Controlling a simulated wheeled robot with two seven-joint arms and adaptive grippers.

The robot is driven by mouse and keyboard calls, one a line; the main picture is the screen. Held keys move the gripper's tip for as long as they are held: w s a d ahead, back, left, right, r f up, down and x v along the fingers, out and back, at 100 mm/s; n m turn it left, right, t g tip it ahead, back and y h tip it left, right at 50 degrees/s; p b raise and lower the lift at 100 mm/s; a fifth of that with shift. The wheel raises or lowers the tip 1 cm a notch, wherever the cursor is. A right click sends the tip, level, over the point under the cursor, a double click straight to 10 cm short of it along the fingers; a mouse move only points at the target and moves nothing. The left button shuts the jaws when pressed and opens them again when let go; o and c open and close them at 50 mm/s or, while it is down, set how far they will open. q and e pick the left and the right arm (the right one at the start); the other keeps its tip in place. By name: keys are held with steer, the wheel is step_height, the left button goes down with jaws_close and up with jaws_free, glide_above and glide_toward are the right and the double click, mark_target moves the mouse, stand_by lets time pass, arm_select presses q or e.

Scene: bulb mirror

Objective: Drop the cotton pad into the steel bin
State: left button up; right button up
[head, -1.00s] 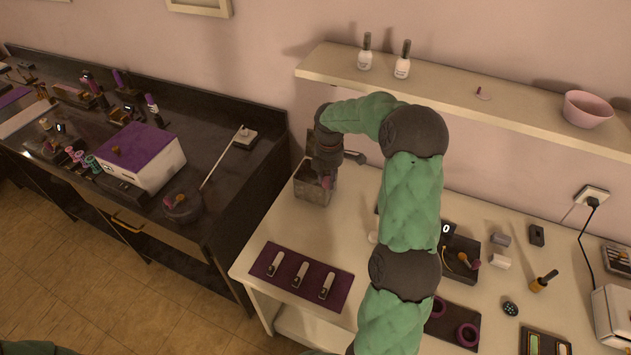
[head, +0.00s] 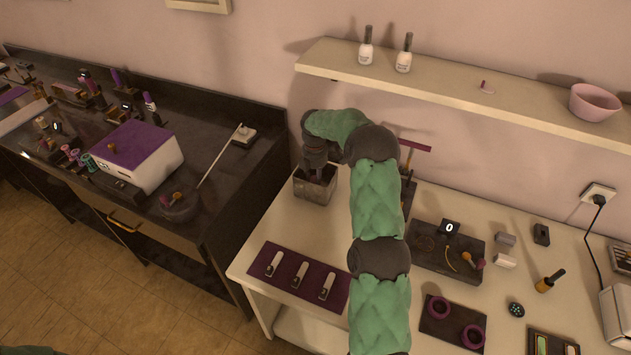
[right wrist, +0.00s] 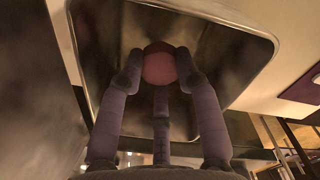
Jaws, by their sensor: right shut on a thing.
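The steel bin (head: 313,191) is a square, open-topped metal box near the left end of the white table in the head view. My right gripper (head: 318,172) points down into its mouth. In the right wrist view the fingers (right wrist: 161,75) are shut on the cotton pad (right wrist: 159,65), a round pinkish disc at the fingertips. The bin's inner wall (right wrist: 230,60) and rim surround the pad there. The pad is hidden in the head view. My left gripper is out of view.
A purple mat (head: 285,284) with several small clippers lies in front of the bin. A dark tray (head: 425,265) with a display stands to the right. A shelf (head: 450,95) with bottles and a pink bowl (head: 595,103) hangs above. A dark counter is at left.

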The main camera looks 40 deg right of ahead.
steer(key=shift+f, duration=0.8)
steer(key=shift+f, duration=0.4)
steer(key=shift+f, duration=0.2)
steer(key=o, duration=1)
step_height(320, 180, up, 9)
steer(key=shift+f+p, duration=0.1)
steer(key=shift+p, duration=0.85)
